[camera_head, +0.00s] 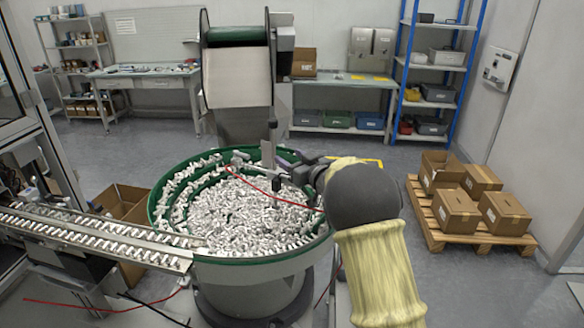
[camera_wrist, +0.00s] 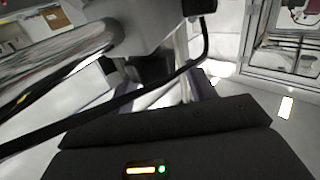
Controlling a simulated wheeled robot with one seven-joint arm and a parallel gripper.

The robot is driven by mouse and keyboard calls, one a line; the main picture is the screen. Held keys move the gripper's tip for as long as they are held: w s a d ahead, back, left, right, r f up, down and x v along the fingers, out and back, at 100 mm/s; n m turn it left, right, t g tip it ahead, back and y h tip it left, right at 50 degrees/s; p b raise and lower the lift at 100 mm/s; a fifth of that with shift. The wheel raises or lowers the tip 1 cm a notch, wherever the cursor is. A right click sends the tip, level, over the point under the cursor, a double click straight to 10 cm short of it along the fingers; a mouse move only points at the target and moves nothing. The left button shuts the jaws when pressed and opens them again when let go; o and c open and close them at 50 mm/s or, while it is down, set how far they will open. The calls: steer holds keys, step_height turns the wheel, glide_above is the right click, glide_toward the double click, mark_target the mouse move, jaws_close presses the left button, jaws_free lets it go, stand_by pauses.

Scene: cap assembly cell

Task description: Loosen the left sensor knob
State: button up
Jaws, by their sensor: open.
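The bowl feeder (camera_head: 163,245) has a green rim and is full of small white parts. A sensor post (camera_head: 275,185) with a dark lower end stands over the parts, and a grey bracket (camera_head: 238,157) sits at the back rim to its left. The left sensor knob cannot be told apart clearly. My gripper (camera_head: 290,172) is open at the bowl's back right, close to the post; I cannot tell whether they touch. In the wrist view, my dark gripper body fills the bottom, a grey block (camera_wrist: 145,22) with a black cable is close above, and the fingertips are hidden.
A tall hopper (camera_head: 237,80) rises behind the bowl. A feed track (camera_head: 90,235) runs off to the left. A thin red cable (camera_head: 270,192) crosses the bowl. A pallet (camera_head: 470,238) with cardboard boxes stands at the right. The floor between bowl and pallet is partly clear.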

step_height(320, 180, up, 7)
steer(key=shift+r, duration=0.2)
steer(key=shift+d, duration=0.1)
